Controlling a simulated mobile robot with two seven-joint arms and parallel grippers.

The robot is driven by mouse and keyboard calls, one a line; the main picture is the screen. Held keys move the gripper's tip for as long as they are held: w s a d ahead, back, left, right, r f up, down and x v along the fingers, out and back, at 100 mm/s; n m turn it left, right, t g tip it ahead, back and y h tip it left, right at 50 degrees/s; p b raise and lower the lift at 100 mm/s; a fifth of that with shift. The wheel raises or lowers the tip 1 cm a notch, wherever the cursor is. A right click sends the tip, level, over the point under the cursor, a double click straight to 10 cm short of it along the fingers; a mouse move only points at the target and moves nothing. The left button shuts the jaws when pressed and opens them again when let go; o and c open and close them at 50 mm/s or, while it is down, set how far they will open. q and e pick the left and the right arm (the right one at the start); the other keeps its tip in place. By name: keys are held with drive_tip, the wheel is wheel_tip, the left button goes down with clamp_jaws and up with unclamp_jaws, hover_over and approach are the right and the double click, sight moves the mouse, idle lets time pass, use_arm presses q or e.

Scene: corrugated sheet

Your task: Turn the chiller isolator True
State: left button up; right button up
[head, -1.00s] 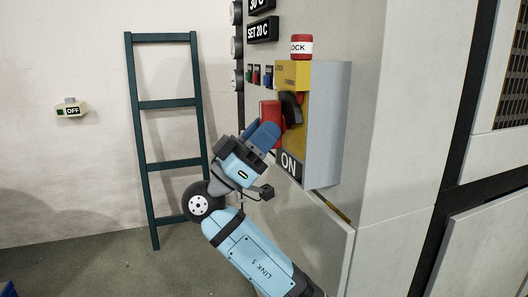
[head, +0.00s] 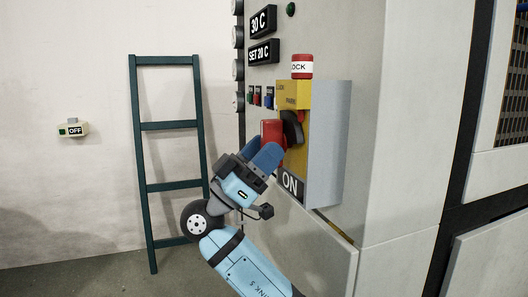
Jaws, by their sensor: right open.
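The chiller isolator is a grey box (head: 328,145) with a yellow front plate (head: 293,95) on the side of a light cabinet. A black handle (head: 292,127) sits on the plate, with a red part (head: 271,130) to its left. An ON label (head: 290,184) is below, and a red cylinder marked LOCK (head: 302,66) stands on top. My right gripper (head: 268,151) is open, its blue fingers at the lower edge of the red part. Whether they touch it, I cannot tell. My left gripper is not in view.
Signs reading 30 C (head: 263,21) and SET 20 C (head: 263,52) are above small coloured buttons on the cabinet. A dark green ladder (head: 171,126) leans on the back wall. A small OFF box (head: 72,129) is on that wall at left.

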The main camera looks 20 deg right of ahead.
use_arm(q)
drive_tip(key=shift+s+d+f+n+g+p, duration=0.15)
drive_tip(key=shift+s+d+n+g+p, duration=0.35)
drive_tip(key=shift+p, duration=0.55)
use_arm(e)
drive_tip(key=v, duration=1.3)
drive_tip(key=shift+a+f, duration=0.3)
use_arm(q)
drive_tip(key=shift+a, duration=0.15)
